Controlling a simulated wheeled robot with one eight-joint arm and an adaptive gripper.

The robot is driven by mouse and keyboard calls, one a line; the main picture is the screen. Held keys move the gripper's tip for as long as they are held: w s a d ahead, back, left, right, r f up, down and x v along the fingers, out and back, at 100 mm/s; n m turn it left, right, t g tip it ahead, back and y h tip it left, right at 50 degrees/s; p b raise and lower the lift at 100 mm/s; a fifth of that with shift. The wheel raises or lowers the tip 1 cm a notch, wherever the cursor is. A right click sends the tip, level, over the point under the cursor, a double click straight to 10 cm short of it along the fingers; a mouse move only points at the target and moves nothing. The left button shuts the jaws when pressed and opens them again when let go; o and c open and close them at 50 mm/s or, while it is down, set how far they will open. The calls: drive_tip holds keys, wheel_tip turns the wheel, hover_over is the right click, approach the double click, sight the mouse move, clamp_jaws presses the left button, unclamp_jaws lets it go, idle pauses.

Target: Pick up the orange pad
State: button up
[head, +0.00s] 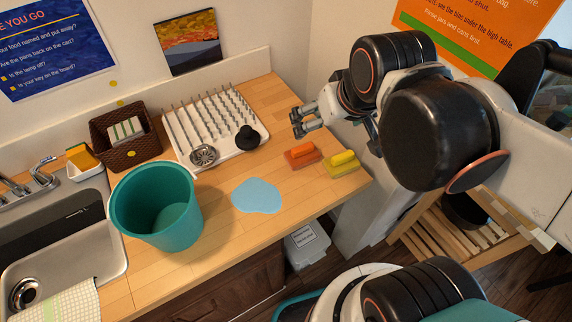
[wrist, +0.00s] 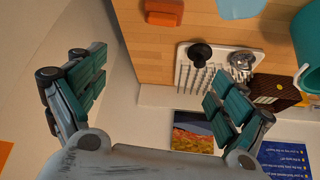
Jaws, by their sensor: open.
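The orange pad (head: 301,154) lies on the wooden counter near its right end, with a raised grip on top. In the wrist view the orange pad (wrist: 164,12) is at the top edge, partly cut off. A yellow pad (head: 342,164) with a greenish base lies just right of it. My gripper (head: 330,125) is open and empty, up above the counter's right end and apart from the pad. In the wrist view my gripper (wrist: 157,92) has its two fingers spread wide, with the pad beyond their tips.
A white drying rack (head: 217,125) with a black item and a strainer stands behind left. A teal bucket (head: 158,205), a blue puddle-shaped patch (head: 256,196) and a brown basket (head: 125,133) are further left. The wall (head: 318,60) is close behind my gripper.

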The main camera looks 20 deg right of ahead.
drive_tip(key=w+f+n+g, duration=0.1)
drive_tip(key=w+f+g, duration=0.25)
drive_tip(key=w, duration=0.55)
drive_tip(key=g, duration=0.3)
hover_over(301, 149)
drive_tip(key=w, duration=0.2)
wheel_tip(301, 149, down, 7)
drive_tip(key=shift+n, duration=0.4)
drive_tip(key=f, duration=0.4)
drive_tip(key=f+b, duration=0.1)
drive_tip(key=f, duration=0.4)
drive_tip(key=shift+w+a+f, duration=0.1)
drive_tip(key=shift+w, duration=0.1)
drive_tip(key=f, duration=0.1)
drive_tip(key=f+b, duration=0.1)
drive_tip(key=f, duration=0.2)
drive_tip(key=shift+s+d+f+b, duration=0.25)
drive_tip(key=shift+s+d+b, duration=0.1)
drive_tip(key=shift+b, duration=0.05)
drive_tip(key=shift+f, duration=0.5)
drive_tip(key=c, duration=1)
